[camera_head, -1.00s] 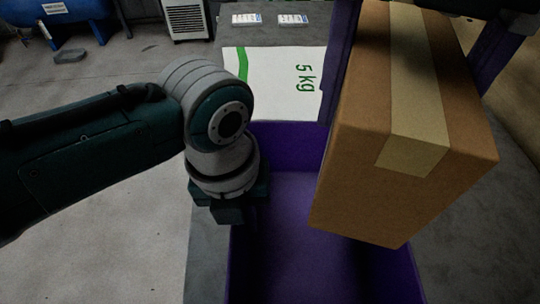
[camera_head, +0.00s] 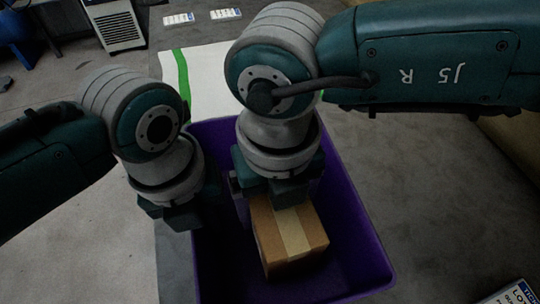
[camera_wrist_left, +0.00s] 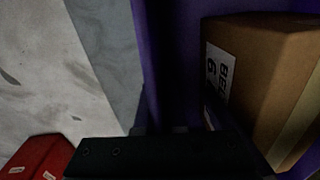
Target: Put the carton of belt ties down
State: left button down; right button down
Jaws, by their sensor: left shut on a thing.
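The carton of belt ties (camera_head: 290,240) is a brown box with a pale tape strip. It is low inside the purple tote (camera_head: 372,240), near the left wall; I cannot tell whether it touches the floor. In the left wrist view the carton (camera_wrist_left: 262,70) shows a white label. My right gripper (camera_head: 288,195) is directly above the carton, at its far end; its fingertips are hidden, so its grip cannot be seen. My left gripper (camera_head: 183,220) is shut at the tote's left wall, which runs into the jaws in the left wrist view.
A white sack or sheet with a green stripe (camera_head: 207,80) lies beyond the tote. Two small label cards (camera_head: 180,18) are farther back. A red object (camera_wrist_left: 38,158) shows in the left wrist view. The tote has free floor right of the carton.

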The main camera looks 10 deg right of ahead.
jog(key=shift+f, duration=0.15)
grip_release()
jog(key=shift+f, duration=0.1)
notch_tip(320, 180, up, 12)
jog(key=shift+r, duration=0.2)
dwell(0.4)
pick_arm(q)
jog(key=c, duration=0.9)
grip_release()
jog(key=shift+c, duration=0.2)
